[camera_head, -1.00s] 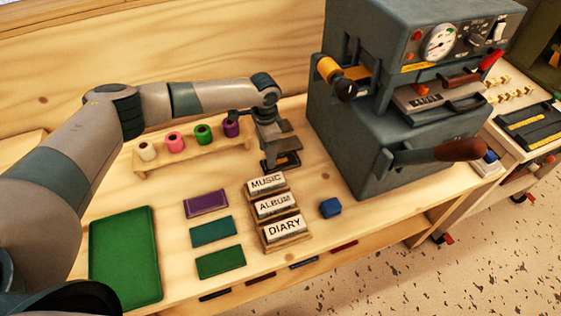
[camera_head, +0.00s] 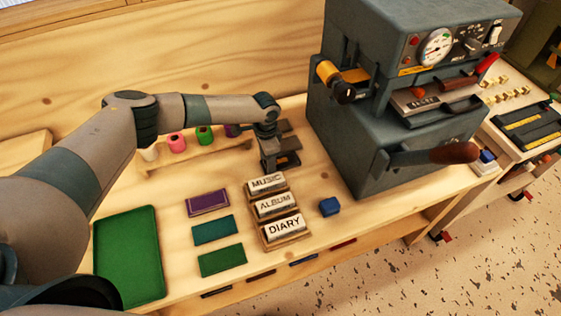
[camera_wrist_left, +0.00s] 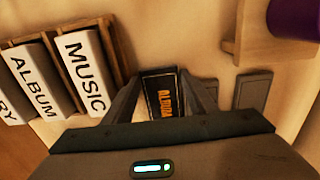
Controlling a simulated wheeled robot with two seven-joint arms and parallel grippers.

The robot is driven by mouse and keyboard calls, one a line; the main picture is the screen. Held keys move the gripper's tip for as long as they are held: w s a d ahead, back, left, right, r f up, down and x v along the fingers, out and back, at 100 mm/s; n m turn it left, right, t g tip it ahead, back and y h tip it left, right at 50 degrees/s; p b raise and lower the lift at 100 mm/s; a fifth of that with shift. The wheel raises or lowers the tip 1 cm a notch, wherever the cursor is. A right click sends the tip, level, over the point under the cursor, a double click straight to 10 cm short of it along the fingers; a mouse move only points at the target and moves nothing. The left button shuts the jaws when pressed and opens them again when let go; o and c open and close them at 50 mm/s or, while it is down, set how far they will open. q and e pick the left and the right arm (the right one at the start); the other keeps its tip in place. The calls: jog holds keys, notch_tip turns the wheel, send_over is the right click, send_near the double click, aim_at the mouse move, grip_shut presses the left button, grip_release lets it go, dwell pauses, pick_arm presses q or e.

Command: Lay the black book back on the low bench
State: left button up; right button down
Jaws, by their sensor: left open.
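A black book with gold lettering (camera_wrist_left: 160,92) lies between the fingers of my left gripper (camera_wrist_left: 164,84) in the left wrist view. My left gripper (camera_head: 271,163) points down, open, low over the worktop (camera_head: 330,245) behind the MUSIC block in the head view. It hides much of the black book there. I cannot tell whether the fingers touch the book. I cannot tell which surface is the low bench. My right gripper is not in view.
Beside the gripper stand the MUSIC, ALBUM and DIARY blocks (camera_head: 275,206). Purple (camera_head: 208,203), teal (camera_head: 214,230) and green (camera_head: 222,260) books and a green tray (camera_head: 130,255) lie left. A spool rack (camera_head: 200,155) stands behind; a large grey press (camera_head: 385,150) stands right.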

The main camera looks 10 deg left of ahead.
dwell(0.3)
pick_arm(q)
jog(key=c, duration=0.9)
jog(key=shift+o, duration=0.2)
jog(key=shift+r, duration=0.1)
notch_tip(320, 180, up, 10)
jog(key=b, duration=0.2)
jog(key=shift+b, duration=0.3)
